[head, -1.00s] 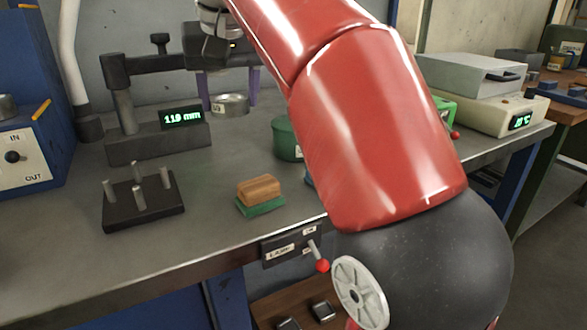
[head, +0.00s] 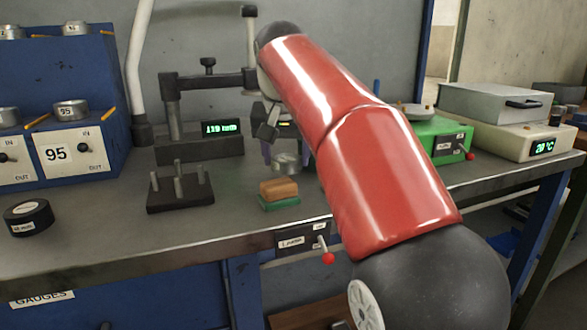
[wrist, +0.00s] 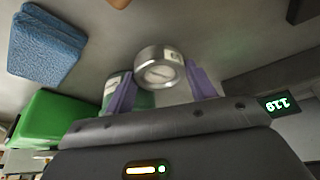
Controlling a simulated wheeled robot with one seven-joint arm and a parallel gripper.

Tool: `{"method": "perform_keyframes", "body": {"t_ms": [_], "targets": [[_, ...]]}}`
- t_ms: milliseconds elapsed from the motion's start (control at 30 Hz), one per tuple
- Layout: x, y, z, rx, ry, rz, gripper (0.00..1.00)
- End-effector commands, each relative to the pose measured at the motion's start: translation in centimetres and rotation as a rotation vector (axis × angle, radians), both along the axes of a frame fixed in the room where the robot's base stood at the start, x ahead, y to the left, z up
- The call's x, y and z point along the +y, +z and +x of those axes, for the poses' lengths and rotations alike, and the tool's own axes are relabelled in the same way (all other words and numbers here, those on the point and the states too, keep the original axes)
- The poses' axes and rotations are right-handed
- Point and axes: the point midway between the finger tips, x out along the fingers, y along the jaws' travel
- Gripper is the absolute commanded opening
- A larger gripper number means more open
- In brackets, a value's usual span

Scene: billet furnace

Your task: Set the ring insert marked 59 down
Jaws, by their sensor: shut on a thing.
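The ring insert (head: 286,163) is a silver metal ring with a small pale label, too small to read now. It hangs low over the middle of the bench, just behind a brown block. In the wrist view the ring (wrist: 158,70) sits between the purple fingers of my gripper (wrist: 162,88), which is shut on it. In the head view my gripper (head: 284,152) is partly hidden by my red arm. I cannot tell whether the ring touches the bench top (head: 235,205).
The brown block (head: 279,188) lies on a green pad in front of the ring. A dark peg stand (head: 180,193) and the gauge display (head: 221,128) are to the left. A green device (head: 440,140) is at right. A blue pad (wrist: 45,45) shows in the wrist view.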

Motion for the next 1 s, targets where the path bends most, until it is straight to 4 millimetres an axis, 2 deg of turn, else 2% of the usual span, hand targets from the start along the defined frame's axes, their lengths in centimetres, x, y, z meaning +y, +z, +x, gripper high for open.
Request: {"method": "perform_keyframes", "body": {"t_ms": [33,67,467,500,633,1000], "targets": [[0.25,-1.29,0.0,0.001,0.002,-0.001,0.17],[0.32,-1.43,-0.01,0.001,0.002,-0.001,0.17],[0.35,-1.49,-0.05,0.001,0.002,-0.001,0.17],[0.36,-1.55,-0.04,0.003,0.003,-0.001,0.58],[0.37,-1.51,-0.03,0.003,0.002,-0.002,0.75],[0.39,-0.94,-0.04,0.002,0.002,-0.002,0.77]]}}
